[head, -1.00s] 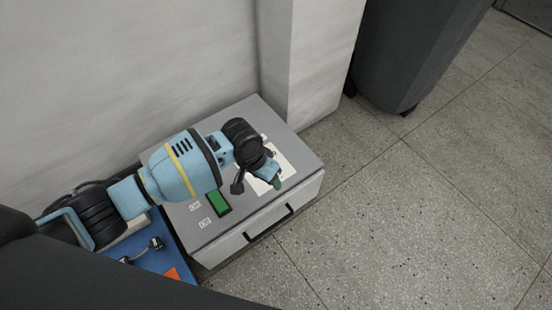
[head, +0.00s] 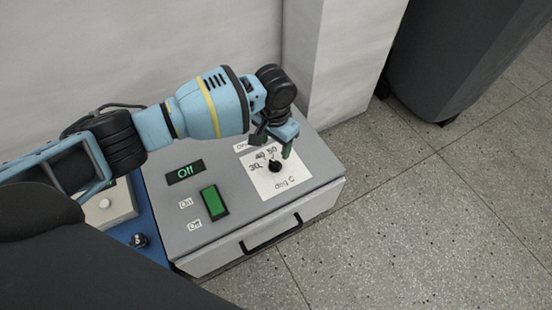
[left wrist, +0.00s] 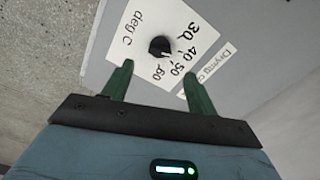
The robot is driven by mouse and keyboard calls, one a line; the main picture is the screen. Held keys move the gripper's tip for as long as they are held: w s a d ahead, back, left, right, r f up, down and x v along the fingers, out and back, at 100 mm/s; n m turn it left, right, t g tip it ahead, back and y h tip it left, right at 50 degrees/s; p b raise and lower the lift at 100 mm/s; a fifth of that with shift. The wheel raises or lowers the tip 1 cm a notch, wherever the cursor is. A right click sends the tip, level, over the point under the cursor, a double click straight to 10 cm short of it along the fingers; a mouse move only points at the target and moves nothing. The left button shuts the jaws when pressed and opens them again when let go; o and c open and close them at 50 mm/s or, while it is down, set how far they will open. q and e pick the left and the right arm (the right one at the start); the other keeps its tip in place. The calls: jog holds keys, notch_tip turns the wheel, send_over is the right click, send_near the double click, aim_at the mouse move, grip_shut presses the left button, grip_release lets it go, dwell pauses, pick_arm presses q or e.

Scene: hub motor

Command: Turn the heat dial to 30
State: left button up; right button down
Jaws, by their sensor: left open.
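The heat dial is a small black knob (head: 275,166) on a white card (head: 290,182) marked "deg C" on top of the grey box (head: 240,160). In the left wrist view, the knob (left wrist: 160,47) has the numbers 30, 40, 50 and 60 along one side. A small pale mark on it appears to face the 50 and 60 end. My left gripper (head: 285,150) is above the card, just behind the dial in the head view. In the left wrist view its green fingers (left wrist: 158,78) are spread and empty, with the knob beyond their tips. My right gripper is out of view.
The box has a display reading "Off" (head: 185,173), a green switch (head: 214,202) and a front handle (head: 270,234). A blue surface with small parts (head: 140,240) adjoins it at left. A wall stands behind; a dark bin (head: 450,60) is at back right. Floor at right is clear.

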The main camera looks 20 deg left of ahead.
aim_at(275, 162)
pick_arm(q)
notch_tip(275, 162, down, 7)
jog(key=b, duration=0.3)
jog(key=shift+f+b, duration=0.35)
jog(key=shift+b, duration=0.05)
jog(key=c, duration=1)
